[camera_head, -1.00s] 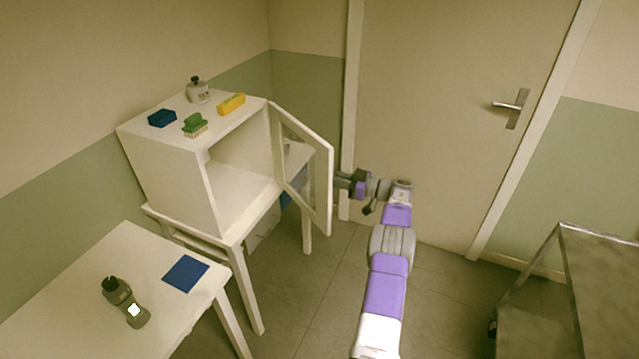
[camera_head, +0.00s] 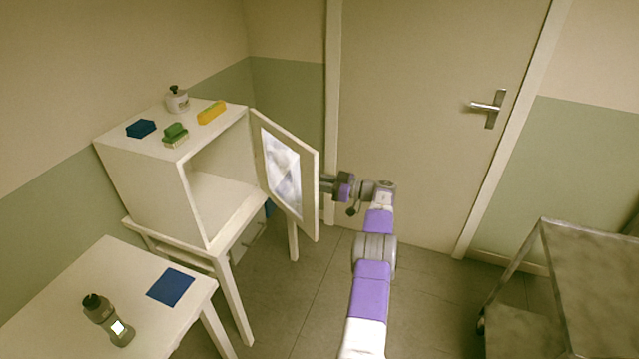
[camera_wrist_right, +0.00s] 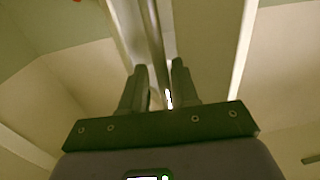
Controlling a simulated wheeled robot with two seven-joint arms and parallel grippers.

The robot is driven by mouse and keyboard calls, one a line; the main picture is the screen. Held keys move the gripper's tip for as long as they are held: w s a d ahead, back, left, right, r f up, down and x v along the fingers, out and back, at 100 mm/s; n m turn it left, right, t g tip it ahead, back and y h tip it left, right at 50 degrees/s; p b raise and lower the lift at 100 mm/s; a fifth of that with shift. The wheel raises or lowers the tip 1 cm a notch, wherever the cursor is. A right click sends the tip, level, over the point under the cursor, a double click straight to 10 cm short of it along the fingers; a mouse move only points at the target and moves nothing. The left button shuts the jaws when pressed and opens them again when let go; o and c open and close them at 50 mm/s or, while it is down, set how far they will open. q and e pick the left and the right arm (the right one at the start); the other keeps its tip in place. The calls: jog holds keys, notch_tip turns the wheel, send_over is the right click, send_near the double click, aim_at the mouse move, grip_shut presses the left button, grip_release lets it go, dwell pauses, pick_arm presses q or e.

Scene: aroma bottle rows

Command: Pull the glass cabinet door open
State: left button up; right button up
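The white cabinet (camera_head: 150,180) stands on a small white table. Its glass door (camera_head: 312,215) has a white frame and stands wide open, swung out to the right. The pane (camera_head: 282,170) shows a pale reflection. My right gripper (camera_head: 328,184) is at the outer side of the door, near its free edge. In the right wrist view my right gripper (camera_wrist_right: 159,80) has its fingers close together on either side of a narrow dark bar, seemingly the door handle (camera_wrist_right: 157,40). The handle is hidden in the head view. My left gripper is out of view.
On the cabinet top are a blue block (camera_head: 141,128), a green brush (camera_head: 175,134), a yellow block (camera_head: 212,112) and a bottle (camera_head: 177,101). A front table (camera_head: 60,300) holds a dark bottle (camera_head: 108,320) and a blue mat (camera_head: 170,287). A grey cart (camera_head: 590,265) stands right; floor between is clear.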

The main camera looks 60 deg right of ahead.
jog(key=v, duration=0.8)
jog(key=shift+p, duration=0.3)
